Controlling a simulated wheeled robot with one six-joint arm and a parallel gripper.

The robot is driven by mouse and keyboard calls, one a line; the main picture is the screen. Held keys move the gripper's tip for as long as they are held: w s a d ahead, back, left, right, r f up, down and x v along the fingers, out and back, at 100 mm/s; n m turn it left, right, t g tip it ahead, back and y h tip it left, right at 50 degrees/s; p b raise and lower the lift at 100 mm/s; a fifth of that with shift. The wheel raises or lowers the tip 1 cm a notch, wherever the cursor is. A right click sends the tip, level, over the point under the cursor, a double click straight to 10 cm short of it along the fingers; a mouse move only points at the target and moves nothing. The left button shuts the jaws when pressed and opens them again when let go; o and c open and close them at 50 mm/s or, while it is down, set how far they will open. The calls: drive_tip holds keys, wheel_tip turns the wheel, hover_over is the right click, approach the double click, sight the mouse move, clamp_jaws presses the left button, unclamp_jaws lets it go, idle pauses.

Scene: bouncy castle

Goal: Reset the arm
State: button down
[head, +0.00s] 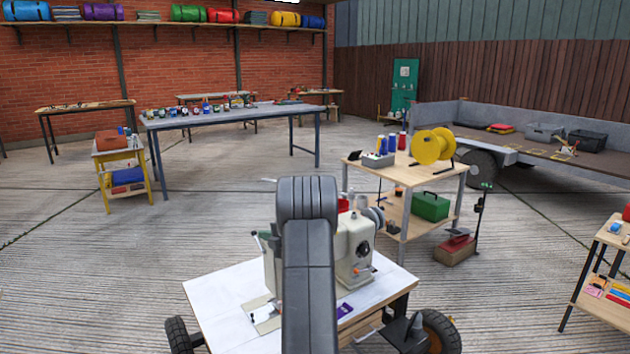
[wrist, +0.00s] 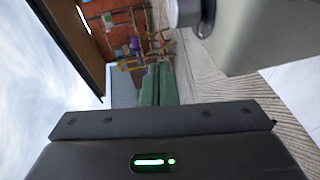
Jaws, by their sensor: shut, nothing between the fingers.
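In the head view my grey arm stands upright in the middle, and it hides my gripper there. In the wrist view my gripper (wrist: 158,68) shows its dark body with a lit green mark and two green fingers side by side. They are shut with nothing between them. A cream sewing machine (head: 355,247) stands on a wheeled white-topped table (head: 225,298), partly hidden behind my arm. A pale body with a round metal part, likely this machine (wrist: 255,40), fills the upper right of the wrist view, close beside the fingers.
A wooden cart (head: 447,181) with a yellow reel (head: 432,146) stands behind to the right. A long grey table (head: 235,116) with small jars is at the back left. A flatbed trailer (head: 540,148) is on the right. Open concrete floor lies to the left.

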drive_tip(key=s+t+y+b, duration=0.1)
drive_tip(key=b, duration=0.1)
drive_tip(key=d+f+y+b, duration=0.1)
drive_tip(key=b, duration=0.2)
drive_tip(key=shift+s+d+f+n+t, duration=0.1)
drive_tip(key=shift+s+f+n+t, duration=0.1)
drive_tip(key=shift+s+n+t, duration=0.2)
drive_tip(key=shift+r, duration=0.1)
